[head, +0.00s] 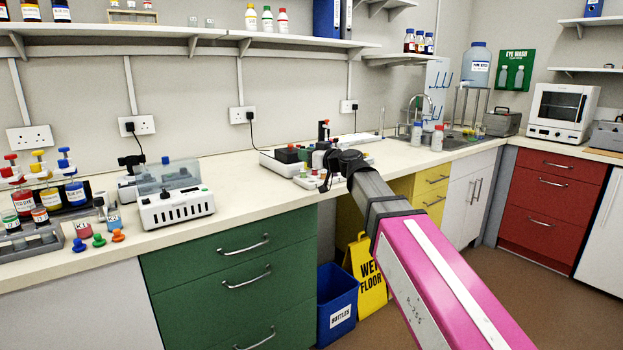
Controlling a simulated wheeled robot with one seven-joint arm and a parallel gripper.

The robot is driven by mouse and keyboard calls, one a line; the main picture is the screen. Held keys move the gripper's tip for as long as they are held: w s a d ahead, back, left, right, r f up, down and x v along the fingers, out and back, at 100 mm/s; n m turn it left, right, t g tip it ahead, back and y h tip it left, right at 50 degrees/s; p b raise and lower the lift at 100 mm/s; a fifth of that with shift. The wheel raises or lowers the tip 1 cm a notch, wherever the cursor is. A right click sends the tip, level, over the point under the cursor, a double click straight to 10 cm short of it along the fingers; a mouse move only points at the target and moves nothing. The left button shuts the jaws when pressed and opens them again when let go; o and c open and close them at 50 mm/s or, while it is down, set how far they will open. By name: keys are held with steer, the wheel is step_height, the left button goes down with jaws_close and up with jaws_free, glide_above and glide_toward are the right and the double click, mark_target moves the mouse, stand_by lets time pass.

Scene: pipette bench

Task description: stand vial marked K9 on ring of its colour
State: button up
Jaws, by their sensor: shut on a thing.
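My arm reaches from the lower right to the bench. My gripper (328,168) is at its far end, low over the small items in the middle of the bench. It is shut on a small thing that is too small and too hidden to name. I cannot read a K9 label anywhere. A pink-labelled vial (84,229), seemingly marked K1, stands at the left by the rack. A small vial with a blue label (114,217) stands near it. No coloured ring can be made out clearly.
A grey rack (35,241) and several capped bottles (75,192) crowd the bench's left end. A white block with a clear lid (178,208) stands right of them. The bench top (235,182) between it and the middle items is clear. The sink (452,140) is beyond.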

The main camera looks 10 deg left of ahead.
steer(key=w+f, duration=0.1)
steer(key=w, duration=0.2)
steer(key=w+f, duration=0.2)
steer(key=w, duration=0.1)
steer(key=w+a+f, duration=0.1)
steer(key=w+f, duration=0.1)
steer(key=w, duration=0.1)
steer(key=shift+f, duration=2)
steer(key=o, duration=0.9)
